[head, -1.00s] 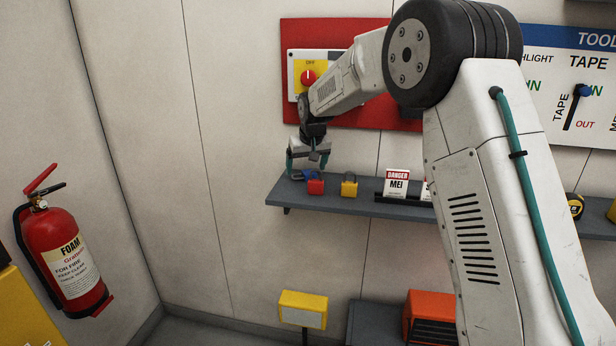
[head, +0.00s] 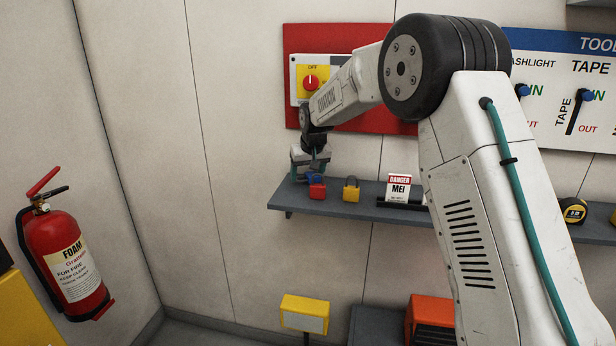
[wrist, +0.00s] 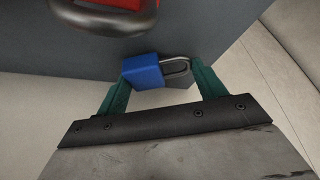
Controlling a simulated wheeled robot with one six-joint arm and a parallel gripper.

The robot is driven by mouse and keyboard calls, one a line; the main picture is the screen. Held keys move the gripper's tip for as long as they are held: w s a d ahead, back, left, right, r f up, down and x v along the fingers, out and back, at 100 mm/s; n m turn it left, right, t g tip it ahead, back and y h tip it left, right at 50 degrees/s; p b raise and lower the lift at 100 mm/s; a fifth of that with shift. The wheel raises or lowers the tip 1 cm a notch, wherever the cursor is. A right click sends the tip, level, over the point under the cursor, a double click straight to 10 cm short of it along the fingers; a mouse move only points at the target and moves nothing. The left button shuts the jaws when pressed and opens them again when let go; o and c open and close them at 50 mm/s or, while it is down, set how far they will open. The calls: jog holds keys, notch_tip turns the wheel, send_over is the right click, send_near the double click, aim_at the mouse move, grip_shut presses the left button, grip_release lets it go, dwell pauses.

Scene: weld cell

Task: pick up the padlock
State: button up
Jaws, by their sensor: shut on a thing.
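A blue padlock (wrist: 143,71) with a metal shackle lies between the green fingers of my gripper (wrist: 160,76) in the wrist view. The left finger meets its blue body and the right finger meets the shackle end; my gripper is shut on it. In the head view my gripper (head: 312,166) is low over the left end of the grey shelf (head: 290,196). The blue padlock (head: 315,178) is partly hidden there, just behind a red padlock (head: 317,191). I cannot tell whether the blue padlock still touches the shelf.
A yellow padlock (head: 351,191) stands right of the red one. Further right is a danger tag (head: 398,188) in a black holder. The red padlock's thick shackle (wrist: 105,20) is close by in the wrist view. A red panel with a rotary switch (head: 310,83) is above the shelf.

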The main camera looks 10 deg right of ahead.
jog(key=r, duration=0.3)
jog(key=shift+a, duration=0.4)
jog(key=a, duration=1.6)
jog(key=shift+s+a, duration=0.2)
jog(key=shift+a, duration=0.4)
jog(key=shift+s, duration=0.1)
